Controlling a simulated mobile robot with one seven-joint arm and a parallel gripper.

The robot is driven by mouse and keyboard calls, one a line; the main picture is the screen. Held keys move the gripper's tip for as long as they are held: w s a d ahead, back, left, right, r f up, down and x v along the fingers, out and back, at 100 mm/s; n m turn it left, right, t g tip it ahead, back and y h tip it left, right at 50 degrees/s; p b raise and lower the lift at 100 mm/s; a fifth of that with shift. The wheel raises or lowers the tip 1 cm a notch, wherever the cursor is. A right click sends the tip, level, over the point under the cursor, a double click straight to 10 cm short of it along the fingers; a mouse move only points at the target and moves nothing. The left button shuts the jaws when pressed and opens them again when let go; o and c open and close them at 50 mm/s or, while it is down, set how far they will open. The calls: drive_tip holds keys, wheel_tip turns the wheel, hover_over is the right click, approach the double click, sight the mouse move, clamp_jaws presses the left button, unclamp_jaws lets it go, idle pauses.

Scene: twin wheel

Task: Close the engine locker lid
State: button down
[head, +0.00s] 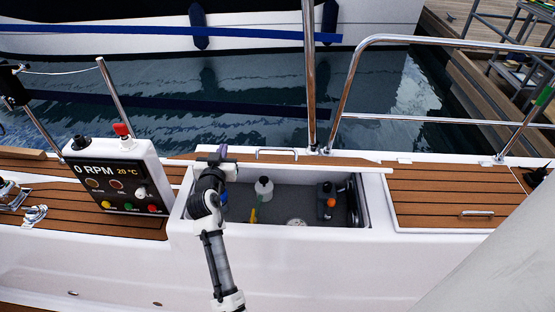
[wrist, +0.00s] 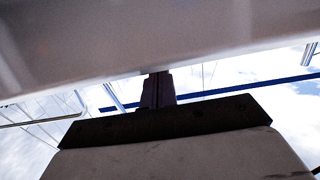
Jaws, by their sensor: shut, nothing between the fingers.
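The engine locker lid (head: 340,163) is open along the back of the locker in the head view. I see it nearly edge-on, a thin teak strip with a white front edge and a metal handle (head: 276,152). The locker (head: 285,215) below is uncovered. My gripper (head: 222,153) is at the left part of the lid, close to its front edge. In the wrist view my shut, empty fingers (wrist: 157,90) point up towards a broad pale surface (wrist: 150,40), likely the lid's underside. I cannot tell whether they touch it.
Inside the locker are a white bottle (head: 264,187), a yellow-handled thing (head: 253,214) and a dark device with an orange knob (head: 328,200). A control panel (head: 118,185) stands left of my arm. A closed teak hatch (head: 445,195) lies right, with steel rails (head: 350,85) behind.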

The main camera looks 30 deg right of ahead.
drive_tip(key=shift+f, duration=0.15)
idle(0.5)
drive_tip(key=shift+s+a+f+b, duration=0.2)
drive_tip(key=shift+f+b, duration=0.05)
drive_tip(key=shift+b, duration=0.15)
drive_tip(key=shift+f, duration=0.1)
drive_tip(key=shift+s+a+f+b, duration=0.1)
drive_tip(key=shift+s+f+b, duration=0.05)
drive_tip(key=shift+f+b, duration=0.15)
drive_tip(key=s+a+f+b, duration=0.1)
drive_tip(key=s+f+b, duration=0.1)
drive_tip(key=f+b, duration=0.5)
drive_tip(key=s+a+f+b, duration=0.2)
drive_tip(key=s+f+b, duration=0.1)
drive_tip(key=f+b, duration=0.4)
drive_tip(key=shift+s+a+f, duration=0.2)
drive_tip(key=shift+a, duration=0.1)
drive_tip(key=r+v, duration=0.1)
drive_tip(key=v, duration=0.5)
drive_tip(key=shift+r, duration=0.15)
